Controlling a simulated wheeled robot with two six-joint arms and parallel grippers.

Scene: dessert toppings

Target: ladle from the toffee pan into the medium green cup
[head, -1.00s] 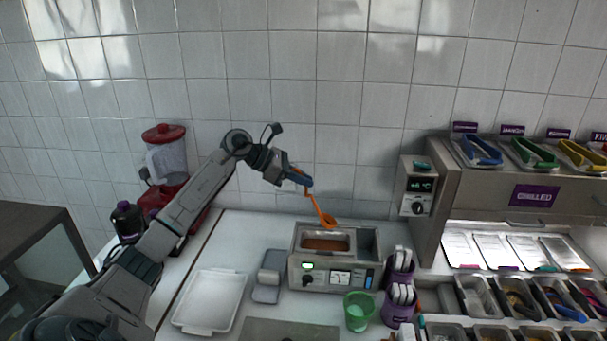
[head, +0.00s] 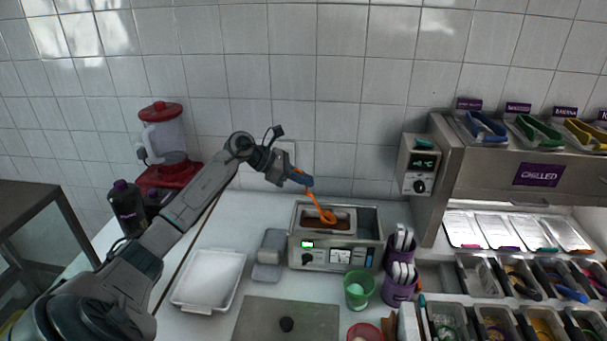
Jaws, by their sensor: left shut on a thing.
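My left gripper (head: 299,179) is shut on the handle of an orange ladle (head: 320,205). It holds the ladle tilted, with the bowl at the toffee pan (head: 312,229), a brown-filled well on the left side of the grey warmer (head: 337,255). Whether the bowl is dipped into the toffee or just over it, I cannot tell. The green cup (head: 358,292) stands on the counter in front of the warmer, with something pale green inside. My right gripper is not in view.
Purple holders (head: 399,285) with white-topped items stand right of the cup. A white tray (head: 209,280) and a grey container (head: 270,256) are on the left. A metal plate (head: 262,318) and a red cup (head: 365,332) are in front. A red blender (head: 166,150) stands at the back left.

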